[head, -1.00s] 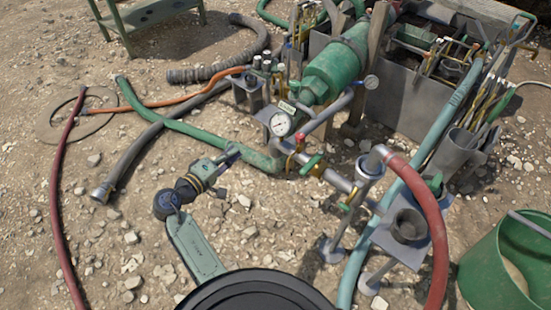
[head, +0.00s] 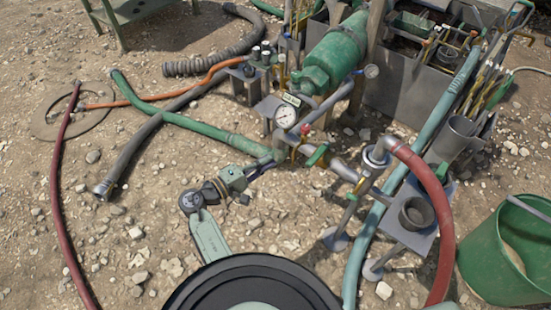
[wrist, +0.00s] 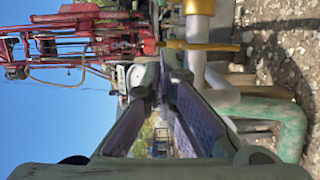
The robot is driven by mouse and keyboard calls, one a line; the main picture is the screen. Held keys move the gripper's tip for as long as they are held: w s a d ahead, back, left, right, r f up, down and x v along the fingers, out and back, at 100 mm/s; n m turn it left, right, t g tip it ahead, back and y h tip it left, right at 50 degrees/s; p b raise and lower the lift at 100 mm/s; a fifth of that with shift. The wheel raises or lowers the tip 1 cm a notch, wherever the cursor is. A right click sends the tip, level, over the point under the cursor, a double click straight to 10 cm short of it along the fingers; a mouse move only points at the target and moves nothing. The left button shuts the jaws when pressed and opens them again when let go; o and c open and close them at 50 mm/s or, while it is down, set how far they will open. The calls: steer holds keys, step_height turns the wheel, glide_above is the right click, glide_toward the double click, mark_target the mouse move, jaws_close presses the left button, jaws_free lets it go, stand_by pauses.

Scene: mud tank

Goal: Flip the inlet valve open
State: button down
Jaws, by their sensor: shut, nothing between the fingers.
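Pipework with valves runs below the green cylinder in the head view. It has a small red handle (head: 305,129) above a brass-coloured fitting and a green lever (head: 318,155) to the right. I cannot tell which one is the inlet valve. In the wrist view, a yellow lever (wrist: 208,45) crosses a grey pipe, with a brass-coloured fitting (wrist: 199,8) beside it. My gripper (head: 265,167) is left of the valves, near the end of the green hose. Its fingers meet at the tips in the wrist view (wrist: 155,82), shut and empty, apart from the yellow lever.
A pressure gauge (head: 285,116) stands above the pipework. The green hose (head: 180,122) runs left from the pipework. A red hose (head: 432,190) curves down at the right, beside a green bucket (head: 510,250). Stony ground at the left front is mostly clear.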

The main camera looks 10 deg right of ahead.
mark_target(318, 154)
steer(key=d+p, duration=0.3)
steer(key=d, duration=0.7)
steer(key=shift+d, duration=0.1)
